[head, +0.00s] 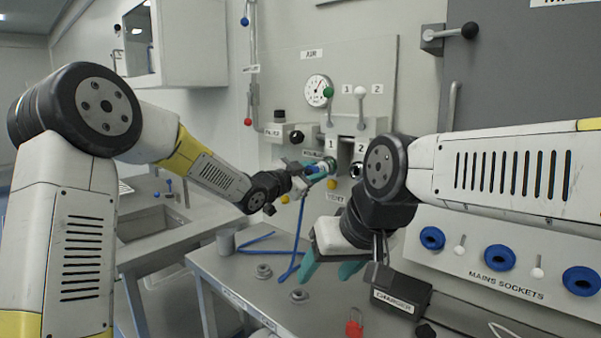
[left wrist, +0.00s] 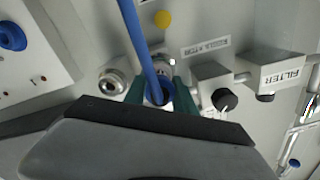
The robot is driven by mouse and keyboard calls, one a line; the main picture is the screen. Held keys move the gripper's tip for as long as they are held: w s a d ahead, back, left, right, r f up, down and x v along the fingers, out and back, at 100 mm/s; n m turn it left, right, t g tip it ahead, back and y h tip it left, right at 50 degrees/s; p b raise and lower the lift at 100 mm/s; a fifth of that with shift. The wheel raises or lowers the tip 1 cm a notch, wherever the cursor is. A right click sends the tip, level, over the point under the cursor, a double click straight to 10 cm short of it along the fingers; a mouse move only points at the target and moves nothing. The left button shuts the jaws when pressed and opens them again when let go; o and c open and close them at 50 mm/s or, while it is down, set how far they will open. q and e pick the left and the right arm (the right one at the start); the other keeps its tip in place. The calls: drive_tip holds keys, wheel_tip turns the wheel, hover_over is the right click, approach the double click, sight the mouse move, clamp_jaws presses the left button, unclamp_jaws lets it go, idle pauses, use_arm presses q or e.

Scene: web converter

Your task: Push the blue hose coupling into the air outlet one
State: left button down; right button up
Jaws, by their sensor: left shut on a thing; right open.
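The blue hose coupling (left wrist: 158,92) is between the green fingers of my left gripper (left wrist: 160,95) in the left wrist view, with its blue hose (left wrist: 134,35) trailing away. In the head view my left gripper (head: 312,172) is shut on the coupling at the air panel, right at outlet one under the label 1 (head: 331,144). The gripper hides the outlet's mouth, so I cannot tell how deep the coupling sits. Outlet two (head: 356,169) is beside it to the right, and shows as a bare metal fitting (left wrist: 114,83) in the left wrist view. My right gripper (head: 330,268) is open and empty above the bench.
The bench (head: 225,268) below holds a grey cup (head: 226,241), small grey rings (head: 264,271), a red padlock (head: 354,326) and a charger box (head: 400,292). Blue mains sockets (head: 499,257) are at right. The regulator knob (left wrist: 225,99) is close beside my left gripper.

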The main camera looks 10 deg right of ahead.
use_arm(q)
drive_tip(key=shift+w+d, duration=0.4)
drive_tip(key=shift+d, duration=0.05)
idle(0.6)
drive_tip(key=c, duration=0.9)
unclamp_jaws()
drive_tip(key=shift+c, duration=0.2)
